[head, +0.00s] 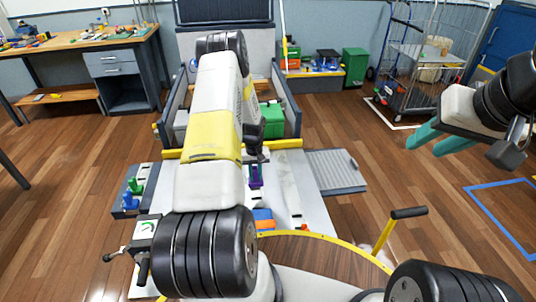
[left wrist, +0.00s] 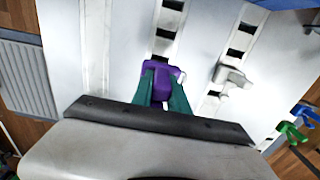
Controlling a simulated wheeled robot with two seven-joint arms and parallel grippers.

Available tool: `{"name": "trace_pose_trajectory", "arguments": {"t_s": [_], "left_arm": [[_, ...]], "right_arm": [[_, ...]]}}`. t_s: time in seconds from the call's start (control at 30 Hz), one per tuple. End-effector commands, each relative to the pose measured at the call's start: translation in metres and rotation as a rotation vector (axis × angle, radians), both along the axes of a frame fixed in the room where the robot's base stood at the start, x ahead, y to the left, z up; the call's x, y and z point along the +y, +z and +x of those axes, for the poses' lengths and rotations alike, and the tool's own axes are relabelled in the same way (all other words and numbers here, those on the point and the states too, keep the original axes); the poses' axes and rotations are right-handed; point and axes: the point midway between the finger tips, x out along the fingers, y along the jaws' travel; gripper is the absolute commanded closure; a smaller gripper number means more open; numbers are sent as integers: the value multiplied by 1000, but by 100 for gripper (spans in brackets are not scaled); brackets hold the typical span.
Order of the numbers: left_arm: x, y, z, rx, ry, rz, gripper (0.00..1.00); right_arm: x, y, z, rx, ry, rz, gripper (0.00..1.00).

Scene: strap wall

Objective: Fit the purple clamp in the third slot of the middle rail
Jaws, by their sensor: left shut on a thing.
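The purple clamp (left wrist: 160,78) is between the teal fingers of my left gripper (left wrist: 164,92), which is shut on it. In the left wrist view the clamp lies over the slotted middle rail (left wrist: 166,48). I cannot tell whether the clamp touches the rail. In the head view the purple clamp (head: 256,180) shows below my left gripper (head: 255,160), partly beside my arm. My right gripper (head: 440,139) is open and empty, far to the right.
Beside the middle rail, another slotted rail (left wrist: 239,40) carries a grey clamp (left wrist: 232,77). A plain white strip (left wrist: 96,45) lies on the other side. Blue (left wrist: 304,113) and green (left wrist: 292,131) pieces stand at the panel's edge. A ribbed grey plate (head: 335,170) flanks the panel.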

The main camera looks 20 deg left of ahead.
Motion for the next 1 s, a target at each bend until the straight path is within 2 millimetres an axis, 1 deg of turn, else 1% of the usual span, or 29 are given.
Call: {"name": "trace_pose_trajectory", "arguments": {"t_s": [0.1,0.4,0.6,0.8,1.0], "left_arm": [[0,-13,-1,2,-1,-1,100],[-1,-42,0,2,-1,-1,100],[0,-57,0,1,-1,0,100],[0,-63,0,-1,-1,0,100],[0,-63,0,-1,-1,0,100]], "right_arm": [[0,0,0,0,0,0,64],[0,0,0,0,0,0,64],[0,0,0,0,0,0,64],[0,0,0,0,0,0,64],[0,0,0,0,0,0,64]]}}
